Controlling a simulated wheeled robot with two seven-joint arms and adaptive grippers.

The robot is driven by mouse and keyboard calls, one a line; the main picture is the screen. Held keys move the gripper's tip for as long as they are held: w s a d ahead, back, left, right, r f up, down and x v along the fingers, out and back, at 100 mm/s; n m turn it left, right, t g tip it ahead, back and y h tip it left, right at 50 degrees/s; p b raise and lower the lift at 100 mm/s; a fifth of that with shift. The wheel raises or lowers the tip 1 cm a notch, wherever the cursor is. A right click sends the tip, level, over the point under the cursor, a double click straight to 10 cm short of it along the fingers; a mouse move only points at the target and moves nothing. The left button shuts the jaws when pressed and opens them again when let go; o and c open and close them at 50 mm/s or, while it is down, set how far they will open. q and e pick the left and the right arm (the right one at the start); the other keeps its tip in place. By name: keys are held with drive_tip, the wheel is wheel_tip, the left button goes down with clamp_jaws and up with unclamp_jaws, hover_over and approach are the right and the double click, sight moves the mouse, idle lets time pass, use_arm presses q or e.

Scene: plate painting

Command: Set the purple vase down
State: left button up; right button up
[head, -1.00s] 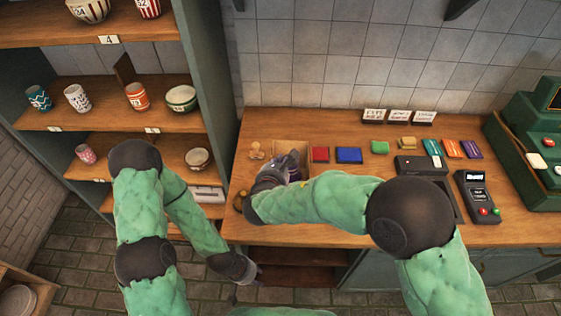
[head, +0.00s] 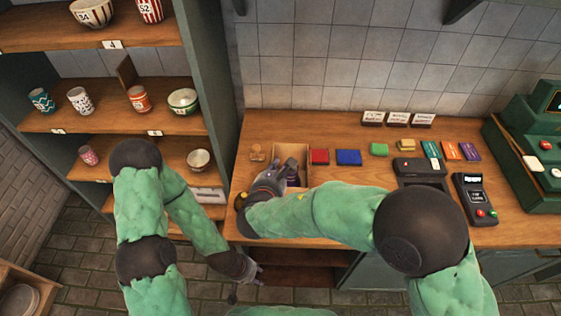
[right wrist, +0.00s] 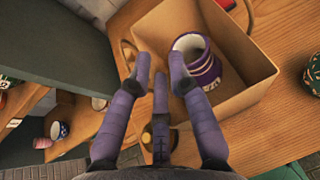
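The purple vase (right wrist: 197,62), with a white rim and a pale patterned band, stands inside the open cardboard box (right wrist: 252,52) in the right wrist view. My right gripper (right wrist: 158,72) has its purple fingers spread beside the vase, with nothing visible between them. One fingertip is close to the vase's side; I cannot tell if it touches. In the head view my right gripper (head: 287,172) is over the box's left part (head: 291,147) and mostly hides the vase. My left gripper (head: 256,274) hangs empty below the counter edge, its small fingertips apart.
On the wooden counter (head: 330,210), red (head: 319,156) and blue (head: 349,157) blocks lie right of the box. A card reader (head: 475,198) and a green till (head: 530,150) are further right. Shelves with pottery (head: 120,120) rise at left.

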drive_tip(key=v, duration=0.7)
drive_tip(key=shift+s+p, duration=0.3)
drive_tip(key=shift+p, duration=0.15)
drive_tip(key=shift+r, duration=0.1)
